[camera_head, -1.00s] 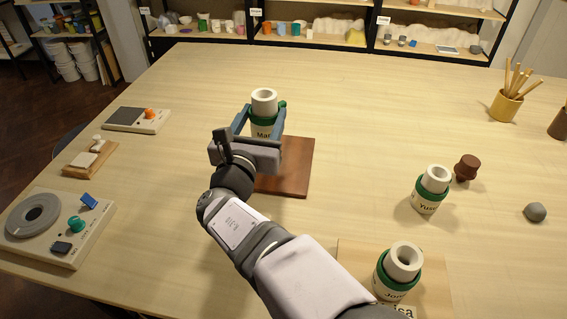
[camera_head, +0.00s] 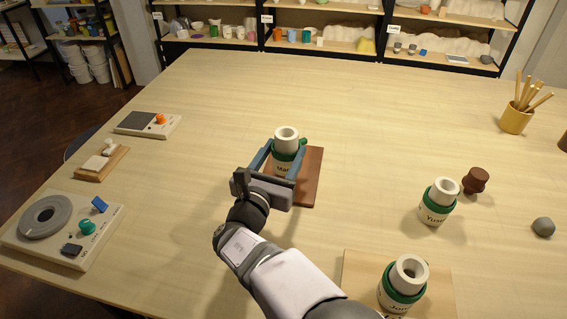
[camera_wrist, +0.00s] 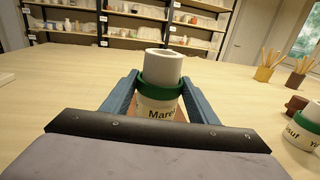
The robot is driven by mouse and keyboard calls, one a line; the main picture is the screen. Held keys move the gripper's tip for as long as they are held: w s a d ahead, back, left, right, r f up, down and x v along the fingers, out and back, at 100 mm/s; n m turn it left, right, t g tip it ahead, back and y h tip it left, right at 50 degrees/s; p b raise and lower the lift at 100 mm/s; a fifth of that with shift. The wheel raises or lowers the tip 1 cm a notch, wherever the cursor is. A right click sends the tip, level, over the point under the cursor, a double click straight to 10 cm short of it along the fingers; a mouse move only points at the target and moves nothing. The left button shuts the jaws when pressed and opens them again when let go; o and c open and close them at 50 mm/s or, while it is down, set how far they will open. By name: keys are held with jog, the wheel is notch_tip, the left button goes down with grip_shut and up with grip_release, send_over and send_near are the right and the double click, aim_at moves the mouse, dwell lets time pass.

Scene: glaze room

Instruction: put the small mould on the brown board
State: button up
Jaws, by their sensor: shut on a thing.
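A white mould with a green band (camera_head: 286,134) and a name starting "Mar" stands upright between the blue fingers of my gripper (camera_head: 284,158). My gripper is shut on it; the wrist view also shows this mould (camera_wrist: 162,80). It is over the brown board (camera_head: 310,182), which is partly hidden by the mould and my gripper. I cannot tell whether its base touches the board. Two similar banded moulds stand apart: the "Yusuf" mould (camera_head: 437,203) on the table at right, and another mould (camera_head: 403,283) on a pale board (camera_head: 358,268) at front right.
A brown stamp-like piece (camera_head: 476,180) and a grey lump (camera_head: 543,227) lie at right. A yellow cup of sticks (camera_head: 516,118) stands at the back right. A turntable device (camera_head: 62,229) and smaller devices line the left edge. The table behind the brown board is clear.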

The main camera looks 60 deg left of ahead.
aim_at(281, 168)
jog(key=shift+f+p, duration=0.35)
jog(key=shift+f, duration=1.35)
jog(key=shift+f, duration=0.1)
jog(key=shift+f, duration=0.1)
jog(key=o, duration=1.3)
jog(key=shift+f, duration=0.1)
jog(key=shift+r, duration=0.3)
jog(key=b+v, duration=0.2)
jog(key=v, duration=1)
jog(key=shift+f+b, duration=0.15)
jog(key=shift+b, duration=0.2)
